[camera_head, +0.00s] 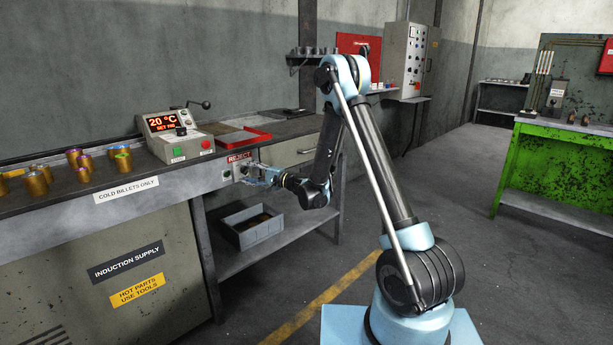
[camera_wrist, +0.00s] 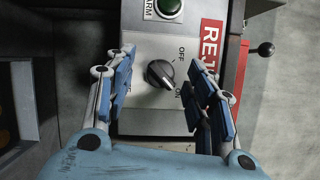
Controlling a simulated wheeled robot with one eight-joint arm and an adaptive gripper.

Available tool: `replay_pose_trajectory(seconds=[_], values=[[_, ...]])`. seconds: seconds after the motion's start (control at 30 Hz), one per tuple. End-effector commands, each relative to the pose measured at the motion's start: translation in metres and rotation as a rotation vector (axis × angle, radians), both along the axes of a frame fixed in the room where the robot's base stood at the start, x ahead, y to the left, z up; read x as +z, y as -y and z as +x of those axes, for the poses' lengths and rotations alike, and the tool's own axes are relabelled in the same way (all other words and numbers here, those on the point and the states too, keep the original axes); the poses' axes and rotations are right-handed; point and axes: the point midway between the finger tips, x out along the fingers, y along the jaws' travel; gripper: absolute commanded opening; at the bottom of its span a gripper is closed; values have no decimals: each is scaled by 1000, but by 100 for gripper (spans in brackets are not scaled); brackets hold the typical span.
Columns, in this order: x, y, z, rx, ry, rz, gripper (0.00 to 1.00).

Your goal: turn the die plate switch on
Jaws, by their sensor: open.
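The switch is a dark rotary knob (camera_wrist: 160,73) on a light grey panel (camera_wrist: 145,48) in the wrist view. In the head view my gripper (camera_head: 263,176) is at the bench's front panel, and the knob is too small to make out clearly.
A green button or lamp (camera_wrist: 168,8) sits above the knob, by a label partly reading ARM. A red REJECT sign (camera_wrist: 211,45) is close to the right finger. On the bench, a control box (camera_head: 177,135) reads 20 °C; several billets stand left of it.

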Motion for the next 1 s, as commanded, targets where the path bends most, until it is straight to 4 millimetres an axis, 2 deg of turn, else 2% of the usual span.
replay_pose_trajectory(seconds=[0.4,0.73,1.0], values=[[4,-1,-2,3,430,-368,50],[6,-2,-3,3,710,-605,50],[16,34,-17,0,708,-605,50]])
